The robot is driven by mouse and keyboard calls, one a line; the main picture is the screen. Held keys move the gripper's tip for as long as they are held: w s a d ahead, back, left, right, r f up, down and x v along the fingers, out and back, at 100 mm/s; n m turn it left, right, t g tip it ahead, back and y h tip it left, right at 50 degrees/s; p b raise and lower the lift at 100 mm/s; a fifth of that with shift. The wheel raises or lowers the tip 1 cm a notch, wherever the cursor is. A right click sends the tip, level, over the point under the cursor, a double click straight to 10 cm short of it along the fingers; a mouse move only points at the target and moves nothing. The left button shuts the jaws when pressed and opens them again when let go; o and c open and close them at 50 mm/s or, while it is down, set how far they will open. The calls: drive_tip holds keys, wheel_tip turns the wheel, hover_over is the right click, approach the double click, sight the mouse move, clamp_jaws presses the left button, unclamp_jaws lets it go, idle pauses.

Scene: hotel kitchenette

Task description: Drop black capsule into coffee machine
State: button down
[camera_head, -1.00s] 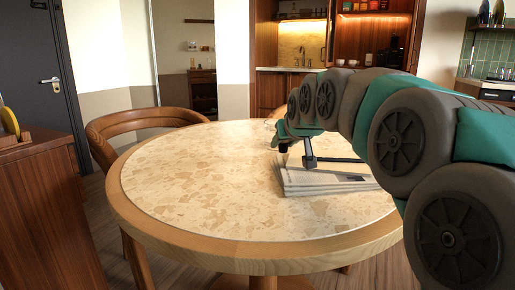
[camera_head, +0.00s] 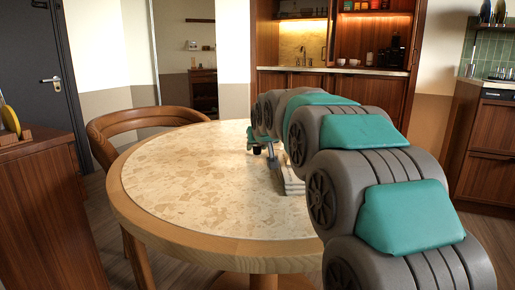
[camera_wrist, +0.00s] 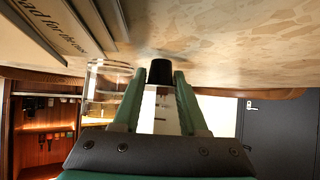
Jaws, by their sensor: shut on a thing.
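My gripper (camera_wrist: 160,82) is shut on the black capsule (camera_wrist: 160,70), which sits between the green fingertips in the wrist view. In the head view my arm reaches over the round table, and the dark tip of my gripper (camera_head: 256,149) shows small above the tabletop. The capsule cannot be told apart there. A dark machine-like shape (camera_head: 391,52) stands on the far counter at the back right; it may be the coffee machine, but it is too small to be sure.
The round table (camera_head: 180,190) has a wide clear area on the left. Magazines (camera_head: 291,182) lie under my arm, and a clear glass (camera_wrist: 107,88) shows beside the capsule in the wrist view. A brown chair (camera_head: 110,128) stands at the table's left. A kitchen counter (camera_head: 345,70) is behind.

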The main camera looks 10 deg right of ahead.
drive_tip(key=shift+f, duration=0.3)
drive_tip(key=shift+c, duration=2.2)
unclamp_jaws()
